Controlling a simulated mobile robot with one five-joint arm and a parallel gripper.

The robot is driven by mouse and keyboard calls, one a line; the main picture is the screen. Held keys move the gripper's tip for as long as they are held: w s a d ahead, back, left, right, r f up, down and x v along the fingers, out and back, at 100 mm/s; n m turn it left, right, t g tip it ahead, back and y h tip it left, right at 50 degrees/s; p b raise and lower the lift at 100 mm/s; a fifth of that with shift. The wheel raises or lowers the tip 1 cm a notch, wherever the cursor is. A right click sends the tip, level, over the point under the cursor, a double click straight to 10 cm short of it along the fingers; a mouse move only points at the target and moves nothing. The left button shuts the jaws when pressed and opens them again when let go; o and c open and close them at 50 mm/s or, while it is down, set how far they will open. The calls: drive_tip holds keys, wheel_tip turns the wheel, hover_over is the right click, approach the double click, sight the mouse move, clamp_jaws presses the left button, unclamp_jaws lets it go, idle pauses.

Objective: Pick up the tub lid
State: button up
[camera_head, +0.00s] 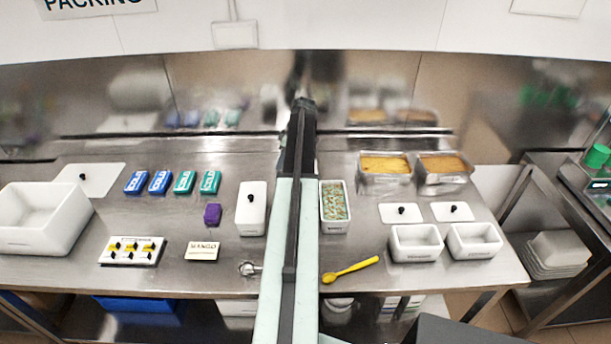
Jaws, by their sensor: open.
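Several white lids with black knobs are on the steel bench. A large lid (103,174) lies at the left behind a large open white tub (30,238). Two small lids, one left (391,216) and one right (465,216), lie behind two small open white tubs (415,256) (474,254). A narrow white tub (251,228) left of my arm has a knobbed lid (257,190) on top. I cannot tell which lid the task means. My gripper (304,104) is at the far end of my outstretched arm, near the back wall, apart from all lids; its fingers are hard to make out.
Blue packs (136,183) and teal packs (184,182), a purple block (212,214) and a mango card (202,251) are left of my arm. An open tub with colourful contents (335,228), a yellow spoon (350,270) and two orange-filled pans (385,181) (443,184) are right.

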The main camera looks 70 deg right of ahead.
drive_tip(key=s+d, duration=0.8)
drive_tip(key=s, duration=0.3)
drive_tip(key=shift+t+h, duration=0.3)
drive_tip(key=b+x, duration=0.5)
drive_tip(key=a+b+x, duration=0.1)
drive_tip(key=b+x, duration=0.1)
drive_tip(key=x, duration=0.1)
drive_tip(key=shift+w+b, duration=0.2)
drive_tip(key=shift+b, duration=0.1)
drive_tip(key=shift+r, duration=0.15)
clamp_jaws()
